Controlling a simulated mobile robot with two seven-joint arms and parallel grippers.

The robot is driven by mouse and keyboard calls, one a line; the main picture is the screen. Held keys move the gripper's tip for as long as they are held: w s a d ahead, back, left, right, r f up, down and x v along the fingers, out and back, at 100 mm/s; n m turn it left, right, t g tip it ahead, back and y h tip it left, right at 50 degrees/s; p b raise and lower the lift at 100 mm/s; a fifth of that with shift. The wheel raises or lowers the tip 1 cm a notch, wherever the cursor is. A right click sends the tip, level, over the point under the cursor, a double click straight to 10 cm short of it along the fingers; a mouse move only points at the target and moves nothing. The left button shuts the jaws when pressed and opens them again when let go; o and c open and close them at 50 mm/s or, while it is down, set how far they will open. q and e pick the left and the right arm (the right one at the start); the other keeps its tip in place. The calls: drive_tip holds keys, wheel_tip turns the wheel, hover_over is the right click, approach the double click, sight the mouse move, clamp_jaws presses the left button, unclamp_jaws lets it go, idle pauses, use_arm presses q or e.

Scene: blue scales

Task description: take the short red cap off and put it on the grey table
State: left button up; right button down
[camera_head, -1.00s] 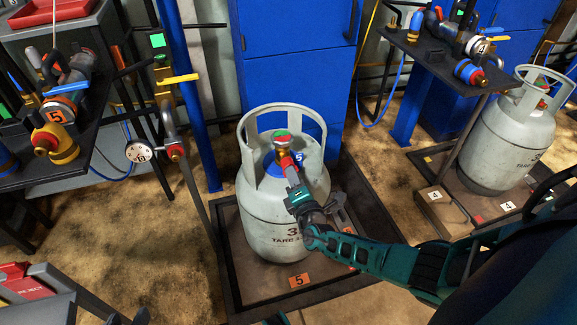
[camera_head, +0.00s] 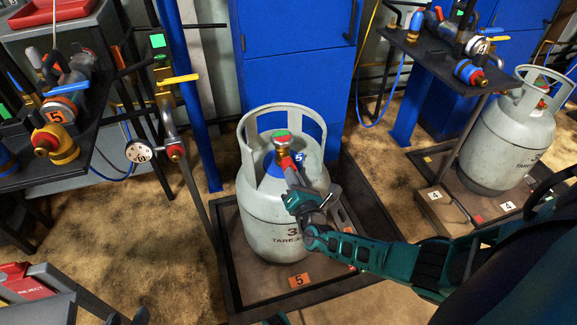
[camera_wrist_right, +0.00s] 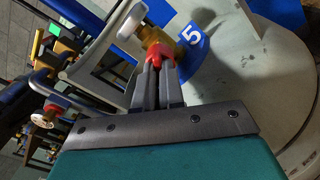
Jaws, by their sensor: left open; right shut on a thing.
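The short red cap (camera_head: 298,157) is at the side of the brass valve (camera_head: 281,150) on top of the grey gas cylinder (camera_head: 272,215). My right gripper (camera_head: 294,172) reaches in from the right and is shut on the cap. In the right wrist view the two fingertips pinch the red cap (camera_wrist_right: 155,56), close against the valve body. I cannot tell whether the cap is still threaded on. A grey table-like surface (camera_head: 82,40) with a red tray stands at the upper left. My left gripper does not show clearly.
The cylinder's collar handle (camera_head: 249,150) rises around the valve. A dark rack (camera_head: 105,150) with valves and hoses stands at the left. A second cylinder (camera_head: 505,140) stands at the right. A grey and red reject bin (camera_head: 45,290) is at the lower left.

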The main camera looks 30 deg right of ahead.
drive_tip(key=shift+n, duration=1.8)
drive_tip(key=shift+n, duration=1.1)
drive_tip(key=shift+n+p, duration=0.3)
drive_tip(key=shift+n, duration=0.3)
drive_tip(key=shift+s+n, duration=0.1)
drive_tip(key=shift+n, duration=1.6)
